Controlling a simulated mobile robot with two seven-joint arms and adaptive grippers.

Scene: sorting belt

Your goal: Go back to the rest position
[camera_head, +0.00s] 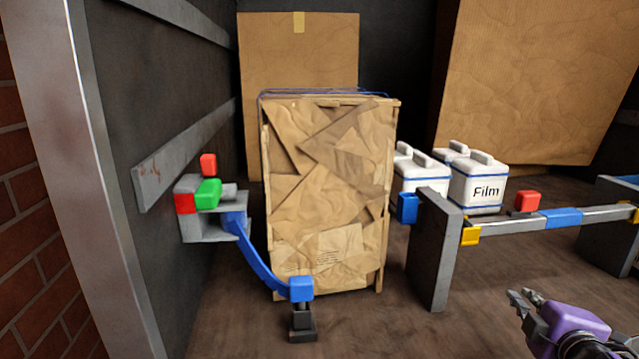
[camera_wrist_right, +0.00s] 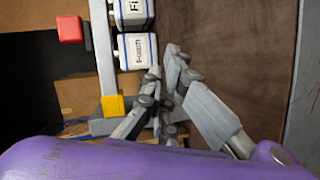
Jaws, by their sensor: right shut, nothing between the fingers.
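My right gripper (camera_head: 526,298), with a purple body and grey fingers, is at the lower right of the head view. It is above the brown floor, in front of the belt rail and apart from it. In the right wrist view its fingers (camera_wrist_right: 172,62) are together with nothing between them. My left gripper does not show in either view.
A bar (camera_head: 590,215) with blue and yellow parts runs from a grey post (camera_head: 432,250) to the right. White "Film" containers (camera_head: 478,190) and a red block (camera_head: 527,201) stand behind it. A tall cardboard-wrapped crate (camera_head: 330,190) stands centrally. Brown floor (camera_head: 400,335) is clear in front.

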